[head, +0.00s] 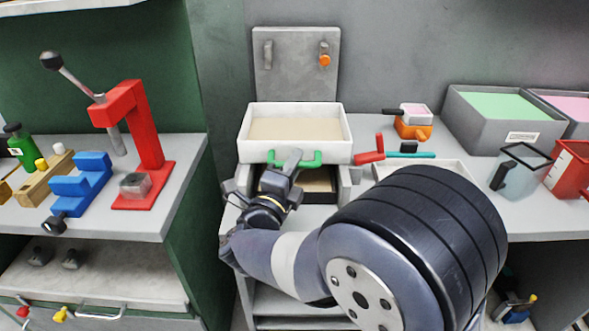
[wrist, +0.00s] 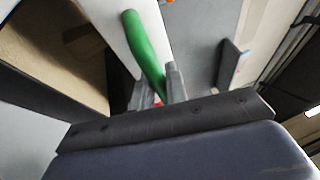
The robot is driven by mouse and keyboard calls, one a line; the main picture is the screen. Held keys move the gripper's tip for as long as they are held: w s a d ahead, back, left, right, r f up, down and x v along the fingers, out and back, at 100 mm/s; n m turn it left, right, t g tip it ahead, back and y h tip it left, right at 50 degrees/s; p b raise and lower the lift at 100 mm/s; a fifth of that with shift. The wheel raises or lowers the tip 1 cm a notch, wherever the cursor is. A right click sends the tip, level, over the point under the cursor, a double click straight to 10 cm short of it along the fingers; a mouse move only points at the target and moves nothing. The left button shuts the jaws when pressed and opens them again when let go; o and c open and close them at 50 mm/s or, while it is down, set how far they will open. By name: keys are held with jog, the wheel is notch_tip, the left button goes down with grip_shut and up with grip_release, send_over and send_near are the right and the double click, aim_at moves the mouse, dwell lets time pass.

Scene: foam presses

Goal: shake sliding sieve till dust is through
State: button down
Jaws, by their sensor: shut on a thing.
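The sliding sieve (head: 252,151) is a white box-shaped frame on the bench in the head view, with a beige layer (head: 296,128) inside it. A green handle (head: 313,160) is on its front wall; the handle also shows in the wrist view (wrist: 143,48). My gripper (head: 289,163) is shut on the green handle from the front. In the wrist view the grey fingers (wrist: 165,88) close around the bar. Below the sieve is a dark opening with a tan surface (head: 318,184), partly hidden by my gripper. I cannot tell how much dust lies in either.
A red press (head: 135,140) and blue block (head: 81,184) are on the left bench. To the right are an orange object (head: 412,130), a grey bin of green foam (head: 500,122) and a clear jug (head: 522,170).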

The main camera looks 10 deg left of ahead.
aim_at(289, 155)
jog(key=w, duration=0.2)
jog(key=w+a+b, duration=0.1)
jog(key=w, duration=0.1)
jog(key=w+b, duration=0.1)
jog(key=w, duration=0.1)
jog(key=shift+w+a+f, duration=0.15)
jog(key=shift+a, duration=0.1)
jog(key=shift+w+a, duration=0.1)
jog(key=shift+w, duration=0.2)
jog(key=shift+r, duration=0.25)
jog(key=c, duration=1.4)
grip_release()
jog(key=shift+w+f, duration=0.1)
jog(key=shift+w, duration=0.05)
jog(key=v, duration=1)
jog(key=shift+s+f+b, duration=0.1)
jog(key=shift+s+b, duration=0.25)
jog(key=shift+s, duration=0.05)
